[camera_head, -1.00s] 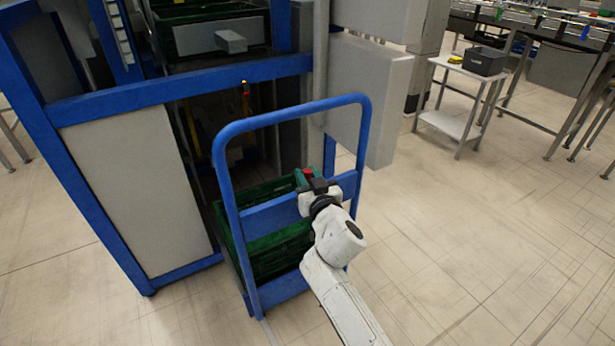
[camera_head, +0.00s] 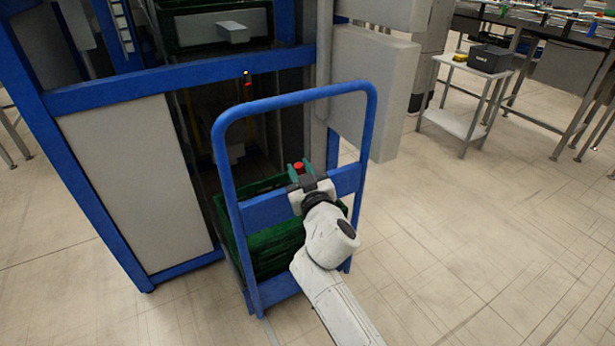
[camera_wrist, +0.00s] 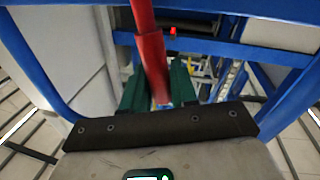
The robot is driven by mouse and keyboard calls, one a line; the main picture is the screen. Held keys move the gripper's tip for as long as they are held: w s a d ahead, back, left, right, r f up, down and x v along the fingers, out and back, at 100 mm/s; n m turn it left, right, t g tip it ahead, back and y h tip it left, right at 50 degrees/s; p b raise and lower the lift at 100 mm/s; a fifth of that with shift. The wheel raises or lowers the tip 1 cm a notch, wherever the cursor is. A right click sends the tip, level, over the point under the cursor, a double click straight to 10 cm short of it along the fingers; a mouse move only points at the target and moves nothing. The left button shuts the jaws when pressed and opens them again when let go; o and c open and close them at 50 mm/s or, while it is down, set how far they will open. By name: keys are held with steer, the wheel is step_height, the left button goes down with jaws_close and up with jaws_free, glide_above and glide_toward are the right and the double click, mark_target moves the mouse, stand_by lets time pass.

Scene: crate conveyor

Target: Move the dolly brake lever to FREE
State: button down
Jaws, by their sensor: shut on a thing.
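The brake lever is a red rod (camera_wrist: 150,50) running down between the two green fingers of my gripper (camera_wrist: 159,82) in the wrist view. In the head view only its red end (camera_head: 298,166) shows, at the blue cross panel of the dolly handle. My gripper (camera_head: 300,174) is shut on the lever there. The dolly (camera_head: 232,190) has a tall blue tube handle. No FREE marking is legible in either view, and the lever's base is hidden.
Green crates (camera_head: 275,252) are on the dolly behind its handle. A blue-framed machine with a grey panel (camera_head: 135,180) stands at the left. A small trolley (camera_head: 455,123) with a black box (camera_head: 490,60) stands at the upper right. The floor at the right is clear.

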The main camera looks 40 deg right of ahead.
mark_target(275, 193)
steer(key=shift+w+a+f+n+t+b, duration=0.3)
steer(key=shift+a+f+n+b, duration=0.35)
steer(key=shift+a+n+b, duration=0.55)
steer(key=shift+w+a+f+n+t+b, duration=0.3)
steer(key=shift+a+f+n+b, duration=0.45)
steer(key=shift+n+b, duration=0.7)
steer(key=shift+w+a+f+n+t+b, duration=0.25)
steer(key=shift+a+f+n+b, duration=0.25)
steer(key=shift+a+n+b, duration=0.85)
steer(key=shift+d, duration=0.1)
steer(key=c, duration=1.1)
jaws_free()
steer(key=shift+o, duration=0.4)
steer(key=shift+f, duration=0.1)
steer(key=shift+m, duration=0.3)
